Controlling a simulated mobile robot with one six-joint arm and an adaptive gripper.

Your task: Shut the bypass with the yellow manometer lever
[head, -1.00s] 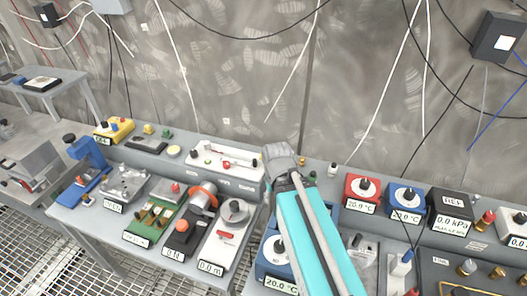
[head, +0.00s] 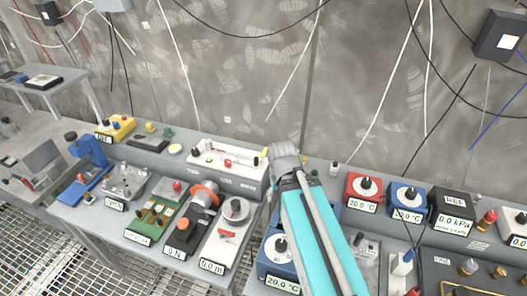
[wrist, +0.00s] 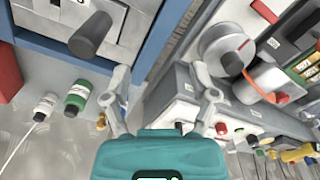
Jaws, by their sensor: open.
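A white panel (head: 232,160) with a red knob and a green knob lies on the back ledge of the bench in the head view. A small yellow piece (head: 265,152) shows at its right end; I cannot tell surely whether it is the manometer lever. My gripper (head: 284,150) is just right of this piece, and its fingertips are unclear there. In the wrist view my gripper (wrist: 167,88) is open, with its two grey fingers apart and nothing seen between them. No clear yellow lever shows between the fingers.
A blue-cased device (head: 275,258) stands below my arm. Red (head: 363,190) and blue (head: 407,198) dial boxes stand to the right. A white device with a grey wheel (head: 227,233) and a green board (head: 154,218) stand at left. Loose cables hang along the wall.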

